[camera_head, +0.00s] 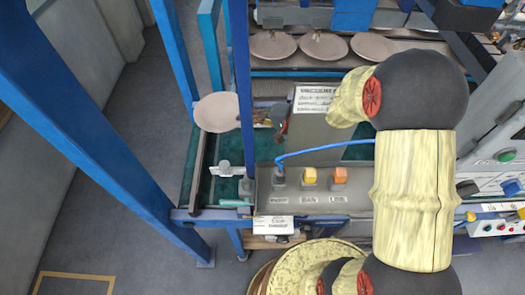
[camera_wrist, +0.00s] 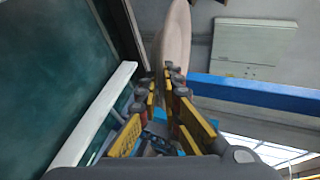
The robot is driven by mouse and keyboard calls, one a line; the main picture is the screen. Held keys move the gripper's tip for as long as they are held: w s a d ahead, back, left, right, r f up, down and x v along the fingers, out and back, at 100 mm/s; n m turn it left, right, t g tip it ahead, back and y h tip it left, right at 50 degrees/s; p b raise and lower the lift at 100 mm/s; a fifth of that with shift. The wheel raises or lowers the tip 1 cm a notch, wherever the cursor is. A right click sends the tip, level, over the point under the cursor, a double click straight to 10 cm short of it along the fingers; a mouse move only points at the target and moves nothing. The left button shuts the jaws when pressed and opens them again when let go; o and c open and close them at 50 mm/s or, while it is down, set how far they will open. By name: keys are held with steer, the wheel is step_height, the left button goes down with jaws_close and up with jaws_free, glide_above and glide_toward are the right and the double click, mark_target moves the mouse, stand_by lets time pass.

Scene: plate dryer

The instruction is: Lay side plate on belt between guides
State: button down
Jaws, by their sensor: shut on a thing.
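The side plate (camera_head: 216,112) is pale pink and hangs over the left end of the machine in the head view. In the wrist view the plate (camera_wrist: 174,38) shows nearly edge-on, its near rim pinched between the fingertips of my gripper (camera_wrist: 165,82). In the head view my gripper (camera_head: 262,117) is to the plate's right, partly hidden by a blue post. The green belt (camera_head: 202,182) runs below the plate; it also shows at the left of the wrist view (camera_wrist: 50,60). A pale bar (camera_wrist: 95,115), likely a guide, lies along the belt.
Blue posts (camera_head: 243,70) stand close to the plate and my gripper. Several similar plates (camera_head: 322,46) rest on a rack at the back. A control panel with buttons (camera_head: 310,175) is to the belt's right. Open floor (camera_head: 100,190) lies to the left.

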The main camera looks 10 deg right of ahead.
steer(key=s+a+f+n+g+y, duration=0.1)
steer(key=s+a+n+g+y, duration=0.1)
steer(key=s+a+n+g, duration=0.15)
steer(key=b, duration=0.4)
glide_above(279, 151)
steer(key=a, duration=0.1)
steer(key=f, duration=0.8)
steer(key=shift+w+a+f, duration=0.1)
steer(key=shift+a+f, duration=0.1)
steer(key=shift+f, duration=0.15)
steer(key=shift+d+f, duration=0.5)
steer(key=f+b, duration=0.1)
steer(key=f, duration=0.1)
steer(key=f+b, duration=0.1)
steer(key=shift+d+f, duration=0.2)
steer(key=shift+f, duration=0.2)
steer(key=shift+r, duration=0.15)
steer(key=c, duration=2.5)
jaws_free()
steer(key=shift+f, duration=0.2)
steer(key=shift+o, duration=1.1)
